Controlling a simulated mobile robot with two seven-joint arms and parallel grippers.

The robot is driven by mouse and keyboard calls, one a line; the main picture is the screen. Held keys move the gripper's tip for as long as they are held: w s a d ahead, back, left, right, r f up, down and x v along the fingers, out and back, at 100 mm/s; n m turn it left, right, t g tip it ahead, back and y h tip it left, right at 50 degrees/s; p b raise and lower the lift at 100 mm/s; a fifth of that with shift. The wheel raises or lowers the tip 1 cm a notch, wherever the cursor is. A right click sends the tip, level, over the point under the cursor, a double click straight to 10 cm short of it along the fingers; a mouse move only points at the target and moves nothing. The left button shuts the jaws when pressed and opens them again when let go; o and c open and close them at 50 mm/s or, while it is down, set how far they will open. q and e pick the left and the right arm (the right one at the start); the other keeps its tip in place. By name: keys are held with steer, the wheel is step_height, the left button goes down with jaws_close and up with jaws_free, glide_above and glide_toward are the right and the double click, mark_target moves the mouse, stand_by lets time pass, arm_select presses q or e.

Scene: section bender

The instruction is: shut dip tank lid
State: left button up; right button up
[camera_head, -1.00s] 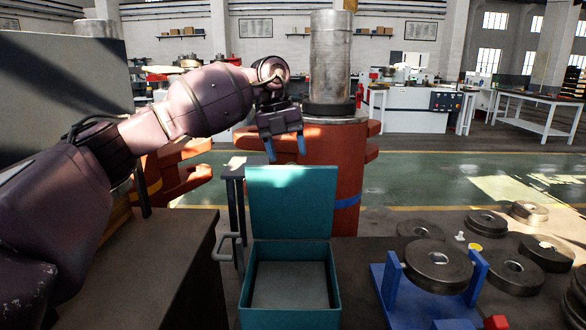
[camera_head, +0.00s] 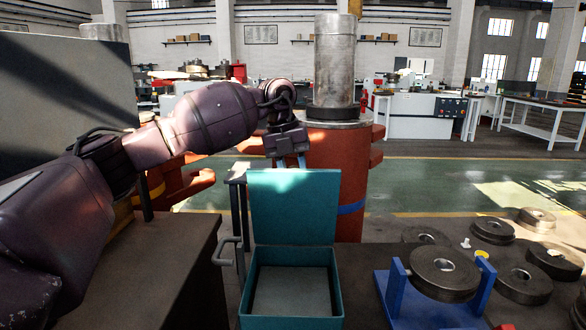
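The teal dip tank (camera_head: 290,321) stands in the lower middle of the head view, open at the top, with a grey surface inside. Its teal lid (camera_head: 293,208) stands upright at the tank's far edge. My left gripper (camera_head: 291,162) is just above and behind the lid's top edge, its blue-grey fingers pointing down. The fingertips are partly hidden behind the lid. I cannot tell whether they touch it or how wide they are apart. My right gripper is not in view.
A blue stand (camera_head: 399,298) with a dark roller (camera_head: 444,270) is right of the tank, among several loose rollers. A grey handle (camera_head: 226,250) sticks out at the tank's left. An orange machine column (camera_head: 338,190) rises behind the lid.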

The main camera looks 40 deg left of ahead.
arm_select(q)
jaws_close()
steer(key=shift+s+d+r+p, duration=0.1)
steer(key=shift+s+r+p, duration=0.05)
steer(key=shift+s+p, duration=0.15)
steer(key=shift+s+d+r+t+y+p, duration=0.2)
steer(key=shift+s+d+t+y+p, duration=0.15)
steer(key=shift+s+p, duration=0.2)
steer(key=s+d+f+t+y+p, duration=0.2)
steer(key=s+d+f+t+p, duration=0.2)
steer(key=s, duration=0.7)
steer(key=d+f+p, duration=0.2)
steer(key=d+f, duration=0.1)
steer(key=f, duration=0.1)
steer(key=shift+d+f+m+p, duration=0.2)
steer(key=shift+d+m+p, duration=0.1)
steer(key=shift+d+p, duration=0.05)
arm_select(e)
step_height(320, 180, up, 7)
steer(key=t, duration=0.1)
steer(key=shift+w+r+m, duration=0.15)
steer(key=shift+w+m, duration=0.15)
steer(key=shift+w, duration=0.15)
